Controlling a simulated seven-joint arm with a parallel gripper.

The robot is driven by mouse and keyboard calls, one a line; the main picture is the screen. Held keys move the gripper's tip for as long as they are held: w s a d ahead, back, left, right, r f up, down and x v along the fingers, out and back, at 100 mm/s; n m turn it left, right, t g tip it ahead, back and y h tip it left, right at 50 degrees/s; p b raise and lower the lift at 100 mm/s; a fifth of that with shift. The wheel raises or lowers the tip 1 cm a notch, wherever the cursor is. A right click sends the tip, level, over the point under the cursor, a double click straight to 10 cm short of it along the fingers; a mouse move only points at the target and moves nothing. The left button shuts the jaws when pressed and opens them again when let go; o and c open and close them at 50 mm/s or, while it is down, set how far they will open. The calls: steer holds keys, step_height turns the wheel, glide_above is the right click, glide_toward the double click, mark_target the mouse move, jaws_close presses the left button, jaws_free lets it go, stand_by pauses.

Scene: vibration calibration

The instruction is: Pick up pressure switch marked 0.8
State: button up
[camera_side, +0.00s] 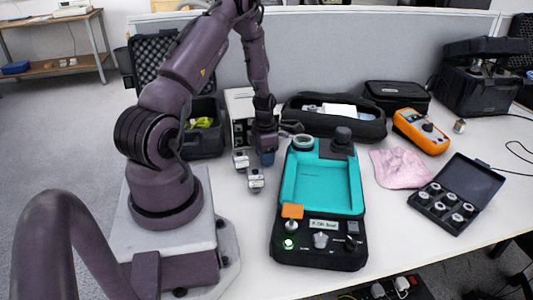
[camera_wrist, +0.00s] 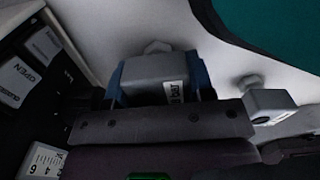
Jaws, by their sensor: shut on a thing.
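My gripper (camera_side: 267,158) is low over the white table, left of the teal-topped calibrator. In the wrist view its blue finger pads (camera_wrist: 157,82) are shut on a grey block-shaped pressure switch (camera_wrist: 150,77), which has a hex fitting on its far end. A small label on its side is too blurred to read surely. In the side view the gripper hides this switch. A second grey switch (camera_side: 256,180) stands just in front of the gripper and also shows at the right of the wrist view (camera_wrist: 268,105). A third switch (camera_side: 240,160) stands just left of the gripper.
The calibrator (camera_side: 318,250) with its teal recess is close on the right. A white and black boxed instrument (camera_side: 238,108) stands behind the gripper. A black pouch (camera_side: 360,128) lies behind the calibrator. A pink cloth (camera_side: 400,167) and an open fittings case (camera_side: 470,180) are farther right.

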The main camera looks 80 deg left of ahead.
steer(key=shift+r, duration=0.1)
steer(key=shift+r, duration=0.55)
steer(key=s+d+r, duration=0.4)
steer(key=d+r, duration=0.1)
steer(key=r, duration=0.3)
steer(key=s+d+r, duration=0.4)
steer(key=d+r, duration=0.2)
steer(key=r, duration=0.1)
steer(key=shift+s+r, duration=0.35)
steer(key=shift+r, duration=0.05)
